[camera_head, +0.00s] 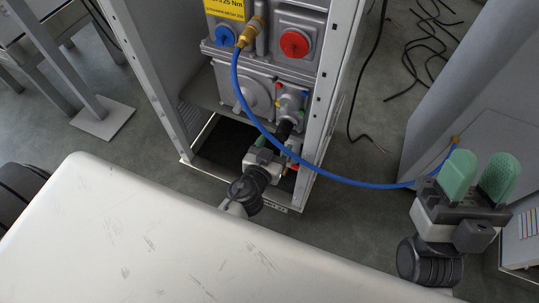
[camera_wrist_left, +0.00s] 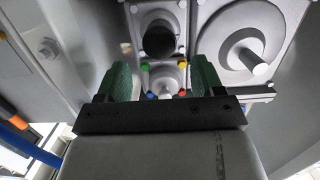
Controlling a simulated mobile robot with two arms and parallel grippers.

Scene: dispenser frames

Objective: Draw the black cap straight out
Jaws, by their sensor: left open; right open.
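The black cap (camera_head: 284,130) is a dark round piece low on the grey dispenser unit, below a hub with small coloured dots. In the left wrist view the black cap (camera_wrist_left: 158,38) is a dark disc in a grey ring, beyond the fingertips. My left gripper (camera_head: 276,149) is close in front of the unit, partly hiding the cap. In its wrist view its green fingers (camera_wrist_left: 162,72) are apart with nothing held between them; the dotted hub (camera_wrist_left: 166,80) shows in the gap. My right gripper (camera_head: 480,168) is open and empty at the right, fingers up.
A blue hose (camera_head: 340,180) runs from a brass fitting (camera_head: 250,32) in front of the unit toward my right gripper. A red knob (camera_head: 295,43) and blue knob (camera_head: 225,36) sit higher. Cabinet posts (camera_head: 333,75) flank the opening. Black cables (camera_head: 432,45) lie on the floor.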

